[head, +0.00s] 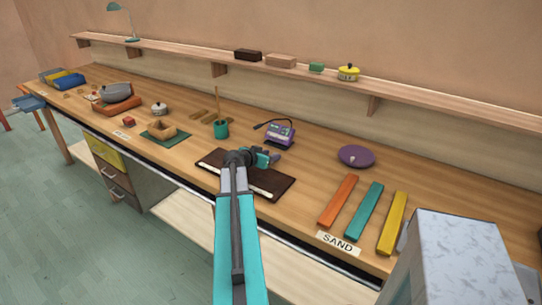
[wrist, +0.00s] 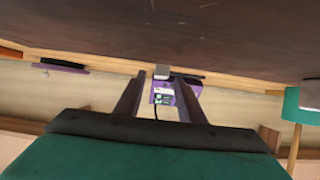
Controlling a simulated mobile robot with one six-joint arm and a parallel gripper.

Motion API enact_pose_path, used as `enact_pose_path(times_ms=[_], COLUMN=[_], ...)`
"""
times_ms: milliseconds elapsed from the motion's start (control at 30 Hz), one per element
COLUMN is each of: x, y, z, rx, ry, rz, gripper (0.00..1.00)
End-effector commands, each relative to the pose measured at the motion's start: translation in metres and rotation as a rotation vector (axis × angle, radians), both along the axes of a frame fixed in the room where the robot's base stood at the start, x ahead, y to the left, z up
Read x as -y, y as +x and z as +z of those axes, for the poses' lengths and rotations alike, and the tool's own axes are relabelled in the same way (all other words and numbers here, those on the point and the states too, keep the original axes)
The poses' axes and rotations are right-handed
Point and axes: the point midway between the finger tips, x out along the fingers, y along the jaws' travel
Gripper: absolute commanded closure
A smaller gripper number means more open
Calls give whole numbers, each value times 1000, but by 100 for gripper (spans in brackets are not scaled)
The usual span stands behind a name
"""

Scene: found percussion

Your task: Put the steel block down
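My gripper (head: 268,158) is over the far part of a dark brown board (head: 228,163) on the workbench. In the wrist view its two dark fingers (wrist: 158,77) stand apart, with a visible gap between them. A small pale grey block (wrist: 162,72) shows between the fingertips, at the edge of the board; it looks clear of the left finger. It may be the steel block, but I cannot be sure. In the head view the gripper hides that spot. A pale strip lies along the board's front part.
A purple device (head: 280,133) stands behind the board, with a green cup (head: 221,128) to its left. Orange (head: 338,199), teal (head: 363,208) and yellow (head: 392,222) bars lie to the right. A large mottled grey box (head: 457,262) stands front right. Bench around the purple lid (head: 356,155) is clear.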

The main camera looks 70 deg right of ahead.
Motion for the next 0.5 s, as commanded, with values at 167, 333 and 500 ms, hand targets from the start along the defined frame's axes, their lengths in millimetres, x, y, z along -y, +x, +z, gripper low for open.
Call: enact_pose_path(times_ms=[167, 333, 500], x=[-19, -38, -58], y=[5, 10, 15], z=[6, 16, 26], rx=[0, 0, 2], ry=[-1, -1, -2], rz=[3, 3, 2], gripper=[64, 64, 64])
